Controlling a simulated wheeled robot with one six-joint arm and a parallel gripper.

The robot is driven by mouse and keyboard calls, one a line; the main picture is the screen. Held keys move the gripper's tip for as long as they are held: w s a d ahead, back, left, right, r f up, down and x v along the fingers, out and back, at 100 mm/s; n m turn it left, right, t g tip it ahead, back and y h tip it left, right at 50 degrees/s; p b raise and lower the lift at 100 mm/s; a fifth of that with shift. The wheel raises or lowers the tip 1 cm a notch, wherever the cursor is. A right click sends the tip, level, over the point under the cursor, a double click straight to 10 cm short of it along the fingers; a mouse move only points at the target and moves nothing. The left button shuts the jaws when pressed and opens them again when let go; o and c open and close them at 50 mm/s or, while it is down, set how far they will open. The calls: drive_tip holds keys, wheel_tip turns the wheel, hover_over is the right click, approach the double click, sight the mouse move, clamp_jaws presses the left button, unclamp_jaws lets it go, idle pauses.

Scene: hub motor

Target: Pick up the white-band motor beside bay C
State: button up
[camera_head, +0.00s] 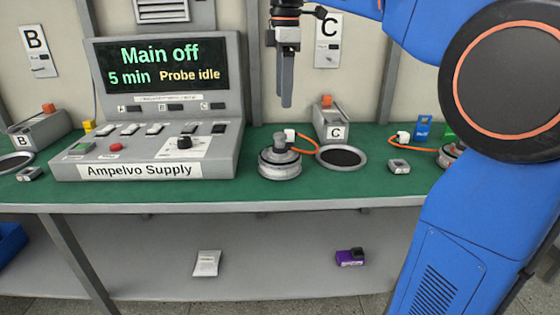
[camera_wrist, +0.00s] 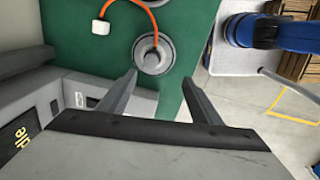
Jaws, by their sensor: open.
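The white-band motor (camera_head: 280,166) is a grey, stepped disc with a pale band around its side. It stands upright on the green bench mat, left of the round dark bay C (camera_head: 341,157). An orange cable with a white connector (camera_head: 290,135) runs from it. My gripper (camera_head: 286,106) points down above the motor, empty and clear of it. In the wrist view, the motor (camera_wrist: 153,58) lies beyond the two spread fingertips (camera_wrist: 159,77), near the middle. Its white plug (camera_wrist: 101,27) lies to the left.
The Ampelvo Supply console (camera_head: 150,130) stands close on the left; its screen reads "Main off". A box labelled C (camera_head: 331,122) stands behind the bay. A small grey block (camera_head: 399,166) lies to the right. Another motor (camera_head: 447,155) is partly hidden by my arm.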

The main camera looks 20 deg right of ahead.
sight(279, 134)
drive_tip(key=shift+n, duration=0.9)
drive_tip(key=w+f, duration=0.1)
drive_tip(key=f, duration=0.2)
drive_tip(key=w+f, duration=0.1)
drive_tip(key=f, duration=0.6)
drive_tip(key=shift+w+a+f, duration=0.25)
drive_tip(key=shift+w+a, duration=0.15)
drive_tip(key=shift+d+f, duration=0.15)
drive_tip(key=shift+f, duration=1.2)
drive_tip(key=shift+d+f, duration=0.15)
drive_tip(key=shift+f, duration=1.15)
drive_tip(key=shift+r, duration=0.1)
clamp_jaws()
